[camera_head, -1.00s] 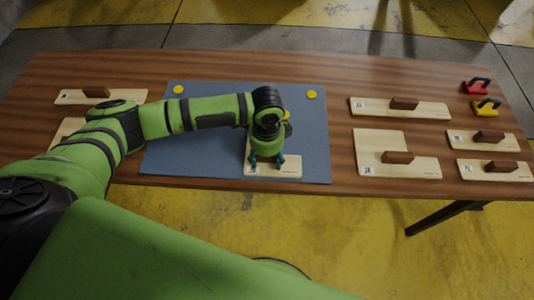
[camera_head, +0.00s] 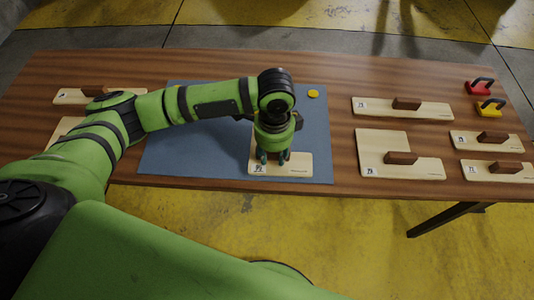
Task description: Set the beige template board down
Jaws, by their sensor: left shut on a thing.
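A beige template board (camera_head: 297,169) is at the front right part of the blue-grey mat (camera_head: 200,158) on the wooden table. My left gripper (camera_head: 273,158) is over the board, pointing down, and is shut on it; the grip itself is mostly hidden by the gripper. The board looks flat and level, at or very close to the mat; I cannot tell whether it touches. My right gripper is not in view.
Several other beige boards with brown handles lie at the right, such as one L-shaped board (camera_head: 380,145) and one long board (camera_head: 435,111). More lie at the left (camera_head: 70,97). Red (camera_head: 479,88) and yellow (camera_head: 489,108) handled items sit at the far right. A yellow disc (camera_head: 313,94) lies on the mat.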

